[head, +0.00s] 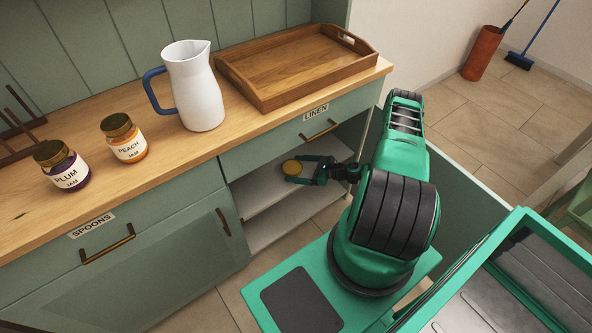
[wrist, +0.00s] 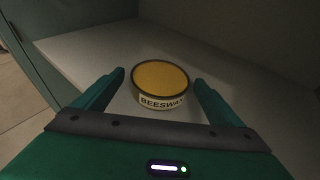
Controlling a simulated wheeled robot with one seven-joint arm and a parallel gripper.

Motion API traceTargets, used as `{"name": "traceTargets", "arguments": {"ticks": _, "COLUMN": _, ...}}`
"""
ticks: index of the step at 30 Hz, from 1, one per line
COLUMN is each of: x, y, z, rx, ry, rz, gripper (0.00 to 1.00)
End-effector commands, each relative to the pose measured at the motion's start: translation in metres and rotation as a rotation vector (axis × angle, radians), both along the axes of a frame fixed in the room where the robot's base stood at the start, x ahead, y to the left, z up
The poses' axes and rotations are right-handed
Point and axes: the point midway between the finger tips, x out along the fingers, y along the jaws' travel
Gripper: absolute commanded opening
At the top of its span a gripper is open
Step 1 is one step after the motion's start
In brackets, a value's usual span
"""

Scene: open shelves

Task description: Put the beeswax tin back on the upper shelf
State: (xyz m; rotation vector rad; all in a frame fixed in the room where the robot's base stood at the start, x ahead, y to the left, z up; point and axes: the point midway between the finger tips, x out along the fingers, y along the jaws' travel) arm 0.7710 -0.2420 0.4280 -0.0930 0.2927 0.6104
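The beeswax tin (wrist: 160,80) is a round tin with a yellow lid and a pale label reading "BEESWAX". In the head view the tin (head: 291,167) shows as a small yellow disc inside the open cupboard under the "LINEN" drawer. It appears to be on or just above the upper shelf (head: 262,187); I cannot tell whether it touches. My gripper (head: 302,170) reaches into the cupboard from the right. In the wrist view my gripper (wrist: 160,84) has its fingers apart on either side of the tin, with gaps visible at both sides.
A lower shelf (head: 275,222) lies beneath. The cupboard's open door (head: 450,160) stands to the right of my arm. On the counter are a wooden tray (head: 300,98), a white jug (head: 200,95), a peach jam jar (head: 124,140) and a plum jam jar (head: 62,167).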

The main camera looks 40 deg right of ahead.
Motion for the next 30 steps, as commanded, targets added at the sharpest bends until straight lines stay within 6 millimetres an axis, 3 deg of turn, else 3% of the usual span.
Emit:
{"name": "traceTargets", "arguments": {"ticks": 10, "x": -0.002, "y": -0.001, "z": 0.002, "rx": 0.000, "ry": 0.001, "rz": 0.000, "gripper": 0.90}}
{"name": "traceTargets", "arguments": {"ticks": 22, "x": -0.045, "y": -0.032, "z": 0.019, "rx": 0.001, "ry": 0.001, "rz": 0.001, "gripper": 0.90}}
{"name": "traceTargets", "arguments": {"ticks": 30, "x": -0.058, "y": -0.040, "z": 0.024, "rx": 0.000, "ry": 0.000, "rz": 0.003, "gripper": 0.90}}
